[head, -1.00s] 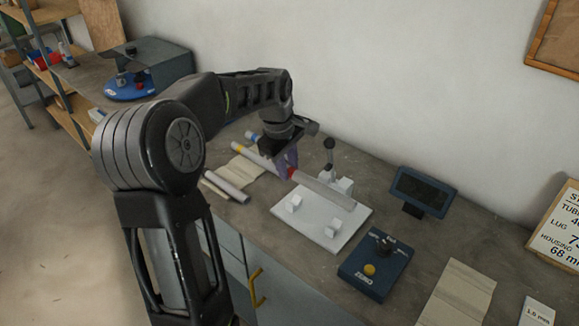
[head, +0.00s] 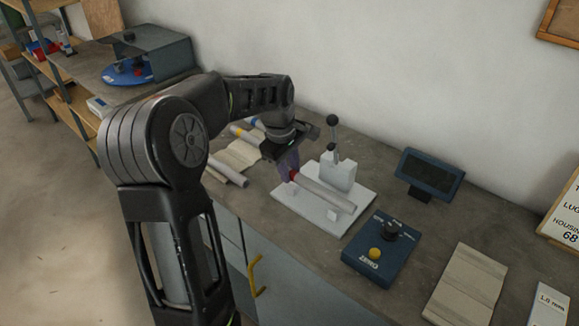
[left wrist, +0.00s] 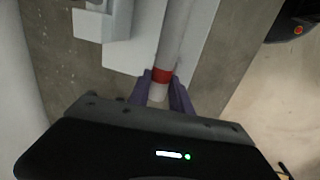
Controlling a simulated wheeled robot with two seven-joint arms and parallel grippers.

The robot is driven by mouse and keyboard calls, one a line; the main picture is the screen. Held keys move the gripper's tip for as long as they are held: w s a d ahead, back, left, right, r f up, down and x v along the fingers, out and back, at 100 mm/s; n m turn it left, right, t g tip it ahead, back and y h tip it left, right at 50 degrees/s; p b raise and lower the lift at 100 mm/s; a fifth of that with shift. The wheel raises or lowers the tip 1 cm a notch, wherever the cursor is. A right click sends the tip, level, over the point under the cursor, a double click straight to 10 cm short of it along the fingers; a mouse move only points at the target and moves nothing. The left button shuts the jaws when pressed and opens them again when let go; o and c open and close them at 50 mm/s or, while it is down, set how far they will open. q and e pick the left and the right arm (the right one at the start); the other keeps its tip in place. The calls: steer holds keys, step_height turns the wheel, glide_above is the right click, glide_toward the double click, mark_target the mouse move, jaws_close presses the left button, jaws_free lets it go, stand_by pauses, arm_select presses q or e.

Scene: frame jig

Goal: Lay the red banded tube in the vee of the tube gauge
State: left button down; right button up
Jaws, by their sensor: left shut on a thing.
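The red banded tube (head: 325,192) is pale grey with a red band near its left end. My left gripper (head: 291,172) is shut on that banded end, and the tube's free part points right and toward the front. In the left wrist view the purple fingers (left wrist: 161,92) stand on both sides of the tube by the red band (left wrist: 162,76). The tube gauge (head: 290,207) is a white plate with small blocks and a taller block with a black-knobbed lever. The tube lies over the plate, close to the small blocks; whether it touches the vee is unclear. My right gripper is out of view.
A blue control box (head: 378,252) with a yellow button stands right of the gauge, with a dark display (head: 430,178) behind it. Other tubes, one yellow-banded (head: 241,133), lie to the left near a tan cloth (head: 238,156). A folded cloth (head: 465,284) lies at front right.

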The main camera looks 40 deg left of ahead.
arm_select(q)
steer(key=shift+s+d+f, duration=0.15)
steer(key=shift+s+f, duration=0.1)
steer(key=shift+f, duration=0.5)
steer(key=c, duration=1.1)
jaws_free()
steer(key=shift+s+f+b, duration=0.1)
steer(key=shift+b, duration=0.2)
steer(key=shift+r, duration=0.45)
step_height(320, 180, up, 8)
steer(key=shift+s+r+b, duration=0.15)
steer(key=shift+s+b, duration=0.15)
steer(key=shift+s, duration=0.1)
